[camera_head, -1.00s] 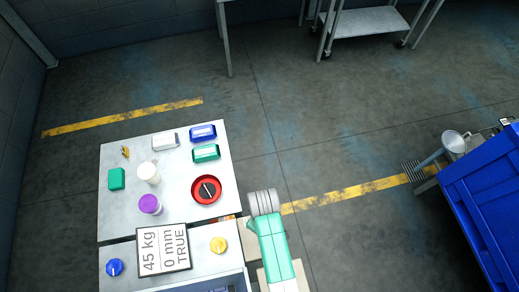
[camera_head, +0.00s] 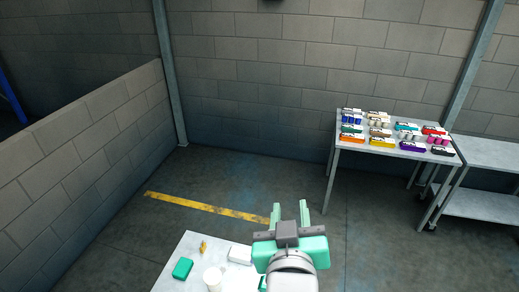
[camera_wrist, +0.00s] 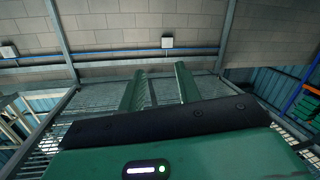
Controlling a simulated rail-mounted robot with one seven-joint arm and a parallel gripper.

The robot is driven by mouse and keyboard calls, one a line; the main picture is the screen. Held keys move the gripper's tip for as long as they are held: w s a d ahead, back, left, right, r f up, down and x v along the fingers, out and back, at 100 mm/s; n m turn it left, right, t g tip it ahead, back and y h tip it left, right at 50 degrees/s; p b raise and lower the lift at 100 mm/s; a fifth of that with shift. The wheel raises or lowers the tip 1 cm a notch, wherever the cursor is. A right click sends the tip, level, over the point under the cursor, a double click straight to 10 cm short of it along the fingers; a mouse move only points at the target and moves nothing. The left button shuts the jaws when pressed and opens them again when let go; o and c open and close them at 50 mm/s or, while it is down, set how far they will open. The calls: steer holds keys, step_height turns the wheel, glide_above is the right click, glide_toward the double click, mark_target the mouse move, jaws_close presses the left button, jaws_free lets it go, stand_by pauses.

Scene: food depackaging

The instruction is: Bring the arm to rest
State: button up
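My gripper (camera_head: 290,214) stands in the lower middle of the head view, its two green fingers pointing up and away. The fingers are apart with nothing between them. In the wrist view my gripper (camera_wrist: 160,88) also shows open and empty, with a wall and ceiling structure beyond it. It is above and beside the right edge of the near work table (camera_head: 190,250) and touches nothing that I can see. The rest of the arm runs out of the bottom of the head view.
The near table holds a green block (camera_head: 182,268), a white cup (camera_head: 213,278), a white box (camera_head: 240,254) and a small orange item (camera_head: 203,246). A far table (camera_head: 345,150) carries several coloured packages. A metal cart (camera_head: 480,205) stands right of it. Open floor lies between.

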steer(key=s+a+r+t, duration=0.2)
steer(key=s+r, duration=0.3)
steer(key=r, duration=0.3)
steer(key=s+a+r+m+t+y, duration=0.1)
steer(key=s+a+r+t, duration=0.1)
steer(key=r, duration=0.7)
steer(key=s+a+r+t, duration=0.2)
steer(key=s+r+t, duration=0.2)
steer(key=s+r, duration=0.3)
steer(key=shift+s+r+m+y+p, duration=0.3)
steer(key=shift+s+r+y+p, duration=0.1)
steer(key=shift+r, duration=0.35)
